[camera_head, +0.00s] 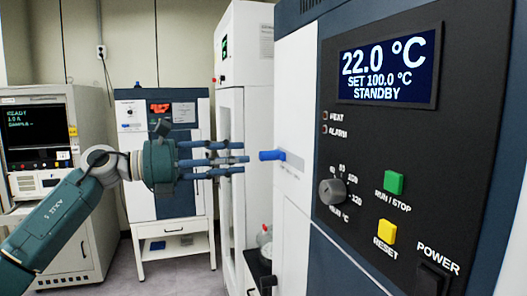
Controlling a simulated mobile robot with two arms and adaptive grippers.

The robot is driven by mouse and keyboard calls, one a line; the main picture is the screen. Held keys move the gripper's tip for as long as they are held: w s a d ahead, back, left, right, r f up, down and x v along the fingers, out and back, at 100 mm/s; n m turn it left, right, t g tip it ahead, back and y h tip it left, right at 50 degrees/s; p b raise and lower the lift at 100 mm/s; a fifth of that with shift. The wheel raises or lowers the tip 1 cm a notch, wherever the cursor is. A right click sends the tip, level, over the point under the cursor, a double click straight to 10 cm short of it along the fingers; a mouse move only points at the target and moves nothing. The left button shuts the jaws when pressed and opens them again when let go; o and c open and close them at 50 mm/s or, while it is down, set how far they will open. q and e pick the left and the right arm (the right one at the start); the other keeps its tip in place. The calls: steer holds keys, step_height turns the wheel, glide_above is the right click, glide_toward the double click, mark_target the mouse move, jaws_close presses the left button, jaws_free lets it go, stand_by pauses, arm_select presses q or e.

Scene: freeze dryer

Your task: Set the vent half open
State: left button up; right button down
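A blue knob or lever (271,155) sticks out at the white side edge of the large dark cabinet on the right, by a small marked plate (292,162). It looks like the vent control, but its setting cannot be read. My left gripper (244,158) reaches in from the left at the knob's height. Its fingers point right, spread apart and empty, with the tips just left of the knob. A small gap shows between them in the picture; the depth between them is hard to judge. My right gripper is not in view.
The cabinet's black panel (465,110) carries a display reading 22.0 °C, SET 100.0 °C, STANDBY, plus a dial (331,191), green button (393,182), yellow button (386,232) and power switch (432,279). A tall white cabinet (246,50) stands behind. Other instruments line the back left.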

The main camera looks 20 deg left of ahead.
mark_target(264, 156)
arm_select(q)
steer(key=p+x, duration=0.2)
steer(key=x, duration=0.5)
steer(key=shift+d+r+p, duration=0.1)
steer(key=shift+d+p, duration=0.05)
steer(key=shift+p, duration=0.25)
jaws_close()
